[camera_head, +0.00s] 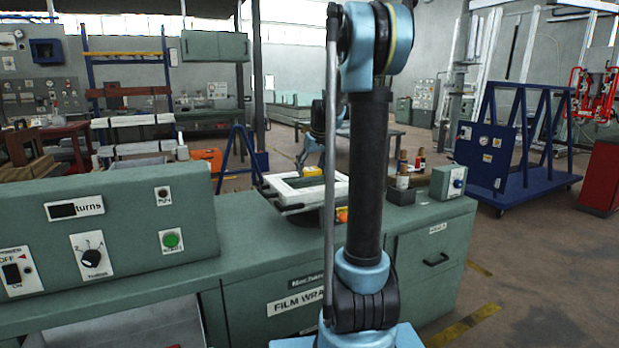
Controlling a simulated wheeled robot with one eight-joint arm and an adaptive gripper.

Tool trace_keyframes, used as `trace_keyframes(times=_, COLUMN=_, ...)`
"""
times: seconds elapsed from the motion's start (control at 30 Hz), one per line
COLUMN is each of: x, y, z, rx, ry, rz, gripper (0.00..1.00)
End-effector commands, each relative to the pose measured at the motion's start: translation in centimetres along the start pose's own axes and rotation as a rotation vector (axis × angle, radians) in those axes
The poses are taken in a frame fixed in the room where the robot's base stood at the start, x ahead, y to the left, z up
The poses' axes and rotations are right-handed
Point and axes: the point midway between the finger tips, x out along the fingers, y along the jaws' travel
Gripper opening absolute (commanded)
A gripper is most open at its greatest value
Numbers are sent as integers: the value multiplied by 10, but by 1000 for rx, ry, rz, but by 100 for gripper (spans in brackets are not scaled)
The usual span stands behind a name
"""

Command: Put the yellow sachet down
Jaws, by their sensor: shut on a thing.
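The yellow sachet (312,171) shows as a small yellow patch at the white frame (284,187) on the green bench. My gripper (304,162) is small and far off, just above the sachet, and is shut on it. My own arm column stands in front and hides part of the frame and what lies right of the sachet. I cannot tell whether the sachet touches anything below it.
The green bench (240,225) carries a control panel (110,230) at the left. A dark holder with several bottles (402,185) and a grey-green box (448,181) stand at the right. A small orange item (342,215) lies near the frame. Bare bench top lies left of the frame.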

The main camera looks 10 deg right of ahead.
Motion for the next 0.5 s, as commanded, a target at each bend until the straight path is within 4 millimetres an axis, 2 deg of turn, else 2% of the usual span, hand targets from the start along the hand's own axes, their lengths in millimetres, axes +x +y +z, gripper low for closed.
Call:
trace_keyframes(times=0.2, x=26, y=1, z=11, rx=1, ry=0, rz=0, gripper=51)
trace_keyframes(times=0.5, x=28, y=0, z=12, rx=0, ry=0, rz=0, gripper=51)
